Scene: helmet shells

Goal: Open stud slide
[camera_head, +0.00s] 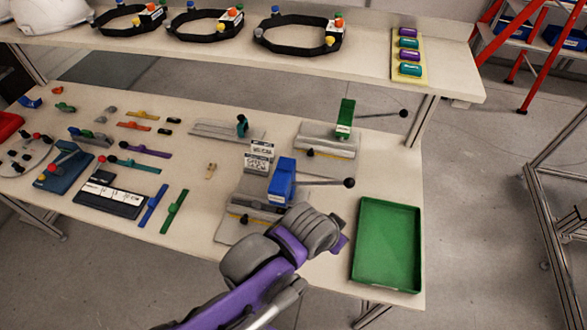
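Two lever presses stand on the table. The nearer blue-headed press (283,183) has a grey base with a small yellow-and-black knob and a lever ending in a black ball. The green-headed press (345,118) behind it has a similar grey base, knob and lever. I cannot tell which part is the stud slide. My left arm, purple and grey, comes in from the bottom, and its gripper (339,243) is just right of the blue press's base. The wrist hides part of that base. The fingers are mostly hidden, so their opening is unclear. My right gripper is out of view.
An empty green tray (388,246) lies at the table's right end. White label blocks (261,156) stand between the presses. Several coloured straps and a dark board (112,194) lie to the left. A raised shelf (370,47) with black headbands runs along the back.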

